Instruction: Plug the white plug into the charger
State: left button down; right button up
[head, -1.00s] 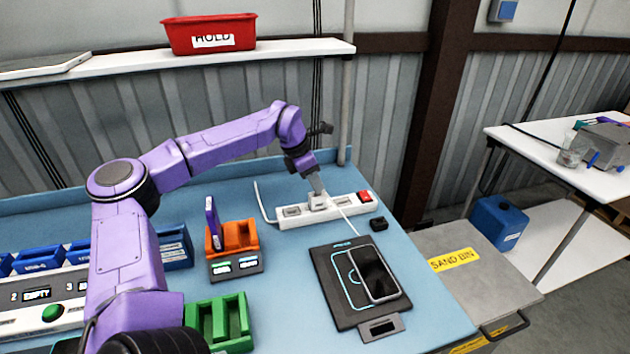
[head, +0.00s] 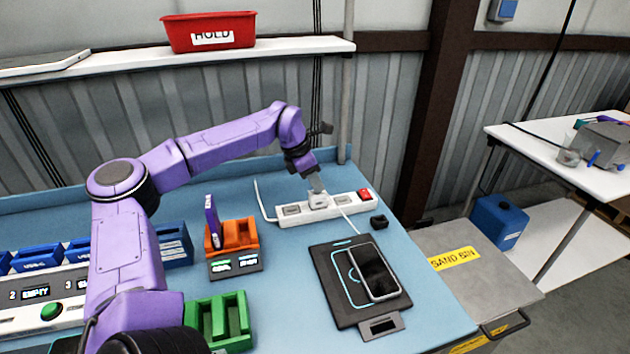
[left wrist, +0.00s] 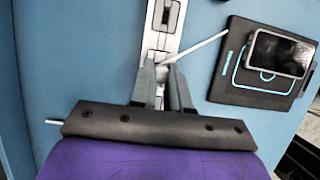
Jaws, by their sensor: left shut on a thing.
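The white plug (head: 319,201) is at the middle of the white power strip (head: 290,211) near the back of the blue table. My left gripper (head: 317,190) points down and is shut on the plug. In the left wrist view the fingers (left wrist: 165,78) close around it over the strip (left wrist: 164,30); they partly hide the plug, so I cannot tell how deep it sits. A white cable (left wrist: 200,48) runs from it toward the black charging pad (head: 330,270), which carries a dark phone (head: 375,272). My right gripper is not in view.
A small black block (head: 379,221) stands right of the strip. An orange holder (head: 240,235), a green holder (head: 222,322) and blue bins (head: 40,258) stand to the left. A red tub (head: 208,33) sits on the shelf above. The table between holders and pad is clear.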

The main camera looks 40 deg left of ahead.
pick_arm(q)
jog(key=shift+f, duration=0.45)
dwell(0.5)
jog(key=c, duration=0.6)
grip_release()
jog(key=shift+r, duration=0.1)
notch_tip(320, 180, up, 7)
jog(key=p, duration=0.5)
